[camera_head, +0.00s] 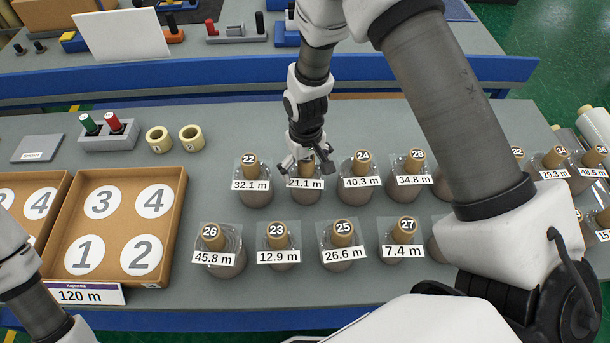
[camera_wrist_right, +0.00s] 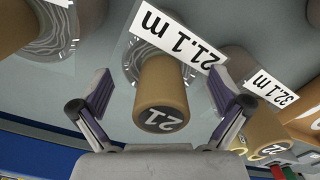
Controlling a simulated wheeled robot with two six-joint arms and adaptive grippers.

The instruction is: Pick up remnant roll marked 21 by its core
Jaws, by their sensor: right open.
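The remnant roll marked 21 (camera_head: 305,198) stands upright in the back row with a 21.1 m label; my right gripper hides much of its top in the head view. In the right wrist view its brown core (camera_wrist_right: 160,88) shows its end marked 21. My right gripper (camera_head: 307,168) is open above the roll. In the wrist view its two fingers stand on either side of the core, with gaps showing on both sides. Part of my left arm shows at the lower left of the head view, but its gripper is out of frame.
Roll 22 (camera_head: 251,187) and roll 24 (camera_head: 358,183) flank it closely. Roll 23 (camera_head: 278,241) and roll 25 (camera_head: 343,238) stand in the front row. A brown tray (camera_head: 182,200) with numbered circles lies left. A blue rail (camera_head: 200,85) runs behind the grey table.

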